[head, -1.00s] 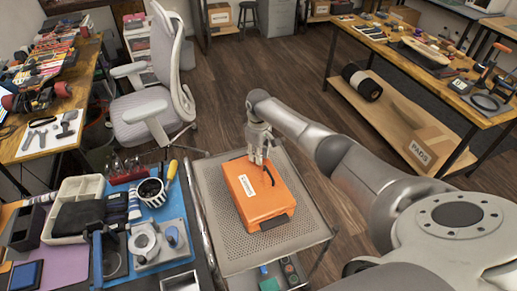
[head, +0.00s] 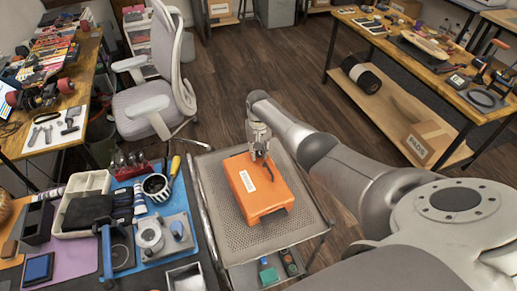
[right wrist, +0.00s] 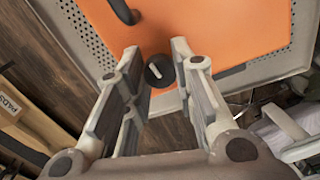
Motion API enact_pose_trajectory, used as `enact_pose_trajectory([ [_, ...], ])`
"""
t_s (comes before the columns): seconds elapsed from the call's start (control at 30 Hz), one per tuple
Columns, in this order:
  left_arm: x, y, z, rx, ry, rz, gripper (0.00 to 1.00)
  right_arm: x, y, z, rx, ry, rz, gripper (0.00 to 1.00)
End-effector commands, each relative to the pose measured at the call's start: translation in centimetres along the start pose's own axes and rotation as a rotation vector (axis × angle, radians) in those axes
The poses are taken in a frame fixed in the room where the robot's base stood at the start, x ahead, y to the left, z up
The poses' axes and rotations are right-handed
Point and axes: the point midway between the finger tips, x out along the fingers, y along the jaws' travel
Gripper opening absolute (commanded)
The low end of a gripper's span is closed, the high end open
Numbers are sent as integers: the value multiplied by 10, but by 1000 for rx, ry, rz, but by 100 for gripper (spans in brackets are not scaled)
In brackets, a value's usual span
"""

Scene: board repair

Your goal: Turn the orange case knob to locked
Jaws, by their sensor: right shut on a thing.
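The orange case (head: 262,192) lies on the perforated top of a grey cart, a white label on its upper face. My right gripper (head: 261,152) is at the case's far edge, pointing down. In the right wrist view the small black round knob (right wrist: 158,70) with a white pointer line sits at the case's edge, between the fingertips of my right gripper (right wrist: 157,68). The orange case panel (right wrist: 215,25) fills the top of that view. I cannot read any lock marking. My left gripper is not in view.
The perforated cart top (head: 228,232) has free room around the case. A workbench with a blue mat (head: 180,205) and tools stands close on the left. A grey chair (head: 155,100) is behind it. A wooden bench (head: 440,75) stands at the right.

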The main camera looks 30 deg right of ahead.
Motion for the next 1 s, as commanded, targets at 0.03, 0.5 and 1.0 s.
enact_pose_trajectory([
  [0.03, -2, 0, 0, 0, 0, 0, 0, -1, 0, 0, 17, -1, 0, 0],
  [0.5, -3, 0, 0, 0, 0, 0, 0, 0, 0, 0, 82, 1, -1, 0],
  [1.0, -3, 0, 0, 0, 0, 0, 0, 0, 0, 0, 81, 1, 0, 47],
])
